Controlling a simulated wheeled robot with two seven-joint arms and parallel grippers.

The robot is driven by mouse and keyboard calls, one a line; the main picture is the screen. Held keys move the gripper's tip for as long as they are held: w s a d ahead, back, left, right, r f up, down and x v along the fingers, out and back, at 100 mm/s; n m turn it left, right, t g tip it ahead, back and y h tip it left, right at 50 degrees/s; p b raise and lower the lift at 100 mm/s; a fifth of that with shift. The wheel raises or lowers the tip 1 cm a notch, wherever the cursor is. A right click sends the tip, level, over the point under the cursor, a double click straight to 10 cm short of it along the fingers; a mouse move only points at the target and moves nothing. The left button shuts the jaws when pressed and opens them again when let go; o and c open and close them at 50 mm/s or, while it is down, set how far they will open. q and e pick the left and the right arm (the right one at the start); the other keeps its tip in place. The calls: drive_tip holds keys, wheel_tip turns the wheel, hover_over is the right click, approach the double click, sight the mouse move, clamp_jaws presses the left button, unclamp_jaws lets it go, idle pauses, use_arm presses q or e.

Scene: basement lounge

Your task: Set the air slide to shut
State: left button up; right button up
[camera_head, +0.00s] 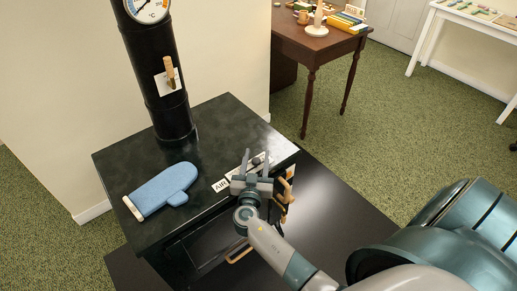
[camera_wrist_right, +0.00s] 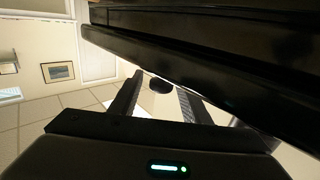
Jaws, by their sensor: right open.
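The air slide (camera_head: 268,158) is a pale strip on the dark stove top (camera_head: 225,125), near its front right edge, beside a white label reading AIR (camera_head: 220,185). A small dark knob (camera_head: 257,160) is on it; it also shows in the right wrist view (camera_wrist_right: 160,85). My right gripper (camera_head: 256,158) is open at the slide, its fingers on either side of the knob. In the wrist view the knob appears between the fingertips (camera_wrist_right: 158,95); contact cannot be told. The gripper hides part of the slide and its markings. My left gripper is not in view.
A blue oven mitt (camera_head: 163,190) lies on the stove top at left. The black stovepipe (camera_head: 160,80) rises behind, with a wooden-handled damper (camera_head: 170,73) and a gauge (camera_head: 148,8). A brown table (camera_head: 318,45) stands at the back. Green carpet (camera_head: 410,125) is clear at right.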

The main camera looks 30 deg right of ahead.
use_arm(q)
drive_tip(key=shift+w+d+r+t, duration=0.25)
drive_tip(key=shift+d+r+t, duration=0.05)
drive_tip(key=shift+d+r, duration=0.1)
use_arm(e)
drive_tip(key=shift+x, duration=1.4)
